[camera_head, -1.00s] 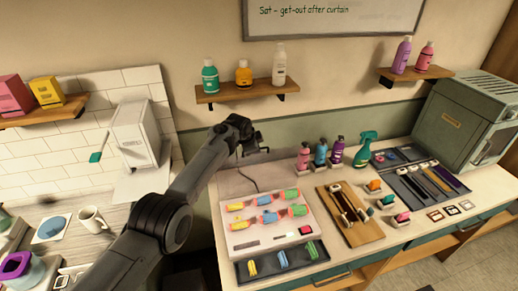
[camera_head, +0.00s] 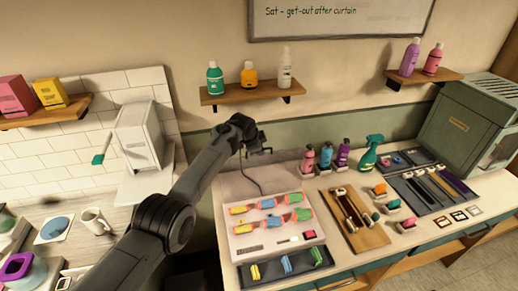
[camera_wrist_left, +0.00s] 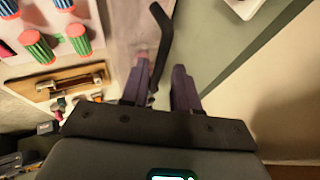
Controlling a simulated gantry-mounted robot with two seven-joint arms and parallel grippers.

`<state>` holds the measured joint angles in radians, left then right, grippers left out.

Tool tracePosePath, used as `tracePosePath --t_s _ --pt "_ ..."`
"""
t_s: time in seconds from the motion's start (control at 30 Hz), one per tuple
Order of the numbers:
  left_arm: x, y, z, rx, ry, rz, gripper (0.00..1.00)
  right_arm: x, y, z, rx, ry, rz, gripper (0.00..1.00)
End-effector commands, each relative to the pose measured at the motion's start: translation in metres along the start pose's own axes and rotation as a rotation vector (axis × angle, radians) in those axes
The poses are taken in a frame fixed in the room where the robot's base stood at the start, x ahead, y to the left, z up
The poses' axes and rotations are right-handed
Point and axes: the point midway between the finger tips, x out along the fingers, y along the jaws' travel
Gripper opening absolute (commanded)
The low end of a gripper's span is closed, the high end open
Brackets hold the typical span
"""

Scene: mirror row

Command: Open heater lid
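The heater looks like the white box (camera_head: 264,238) on the counter, with two rows of coloured rollers (camera_head: 271,219) showing in it. A faint, see-through greyish panel (camera_head: 240,184) lies or stands behind the rollers; I cannot tell whether it is the lid. My left gripper (camera_head: 258,149) is in the air behind and above the box, near the wall. In the left wrist view its two fingers (camera_wrist_left: 162,85) are apart, with nothing clearly held. The rollers (camera_wrist_left: 75,40) are at upper left there. My right gripper is not in view.
Pump bottles (camera_head: 324,156) and a green spray bottle (camera_head: 367,154) stand right of the box. A wooden tray (camera_head: 370,238) holds tools. A wall shelf (camera_head: 252,94) with bottles is above my gripper. A grey cabinet (camera_head: 465,125) stands at far right.

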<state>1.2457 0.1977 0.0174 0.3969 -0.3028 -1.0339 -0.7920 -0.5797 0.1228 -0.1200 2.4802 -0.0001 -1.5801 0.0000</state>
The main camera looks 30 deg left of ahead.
Motion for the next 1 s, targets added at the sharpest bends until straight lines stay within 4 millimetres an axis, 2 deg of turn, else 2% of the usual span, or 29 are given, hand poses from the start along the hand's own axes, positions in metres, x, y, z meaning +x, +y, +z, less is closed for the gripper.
tracePosePath --t_s 0.37,0.57,0.77,1.0 --pt "0.000 0.001 0.000 0.002 -0.001 0.003 0.36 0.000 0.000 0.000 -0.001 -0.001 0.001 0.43" --pt "-0.006 0.001 0.000 0.001 0.002 0.005 0.36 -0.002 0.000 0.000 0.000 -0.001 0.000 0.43" --pt "-0.023 0.001 0.000 0.002 0.001 0.002 0.36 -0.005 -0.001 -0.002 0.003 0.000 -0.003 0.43" --pt "-0.053 0.001 0.001 0.002 0.000 0.000 0.36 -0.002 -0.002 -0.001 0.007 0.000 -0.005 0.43"
